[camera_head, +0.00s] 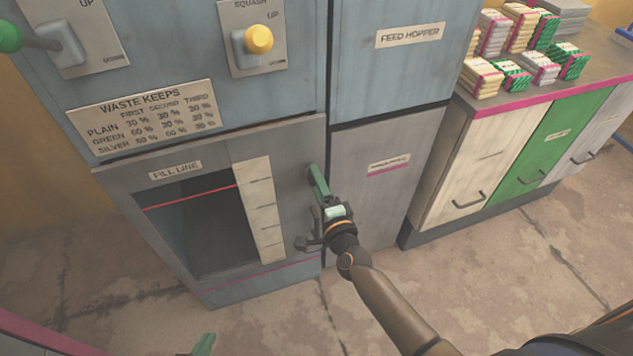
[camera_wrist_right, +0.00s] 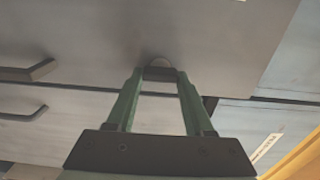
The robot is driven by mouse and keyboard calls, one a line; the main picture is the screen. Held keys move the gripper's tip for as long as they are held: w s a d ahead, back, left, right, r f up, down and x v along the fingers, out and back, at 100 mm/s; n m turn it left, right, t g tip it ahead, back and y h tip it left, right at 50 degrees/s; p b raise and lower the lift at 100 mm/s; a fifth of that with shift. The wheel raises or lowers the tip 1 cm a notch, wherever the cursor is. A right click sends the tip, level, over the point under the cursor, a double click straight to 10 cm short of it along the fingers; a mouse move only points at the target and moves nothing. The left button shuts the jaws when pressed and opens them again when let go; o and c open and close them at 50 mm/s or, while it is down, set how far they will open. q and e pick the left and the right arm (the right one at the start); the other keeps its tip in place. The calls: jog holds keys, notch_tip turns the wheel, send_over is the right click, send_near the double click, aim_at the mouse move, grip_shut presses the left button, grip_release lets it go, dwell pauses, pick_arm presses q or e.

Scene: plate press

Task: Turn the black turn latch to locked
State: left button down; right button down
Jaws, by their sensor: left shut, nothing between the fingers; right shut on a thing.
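The black turn latch (camera_wrist_right: 161,72) shows in the right wrist view as a small dark rounded piece between the fingertips of my right gripper (camera_wrist_right: 158,77). The green fingers are shut on it from both sides. In the head view my right gripper (camera_head: 313,168) reaches the grey front of the press, right of the fill window. Its fingers cover the latch there, so I cannot tell which way the latch is turned. My left gripper (camera_head: 205,343) shows only as green fingers at the bottom edge of the head view, shut and empty, away from the press.
The blue-grey press carries a yellow knob (camera_head: 259,39), a green-tipped lever (camera_head: 10,37) and a waste table sign (camera_head: 145,117). The fill window (camera_head: 205,225) is left of my right gripper. A drawer cabinet (camera_head: 482,165) with stacked bundles stands right. The floor in front is clear.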

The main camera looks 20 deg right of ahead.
dwell(0.5)
jog(key=c, duration=0.7)
grip_release()
jog(key=o, duration=0.4)
jog(key=shift+s, duration=0.1)
jog(key=s+p, duration=0.1)
jog(key=s, duration=1.1)
jog(key=shift+s+d, duration=0.15)
jog(key=shift+d, duration=0.05)
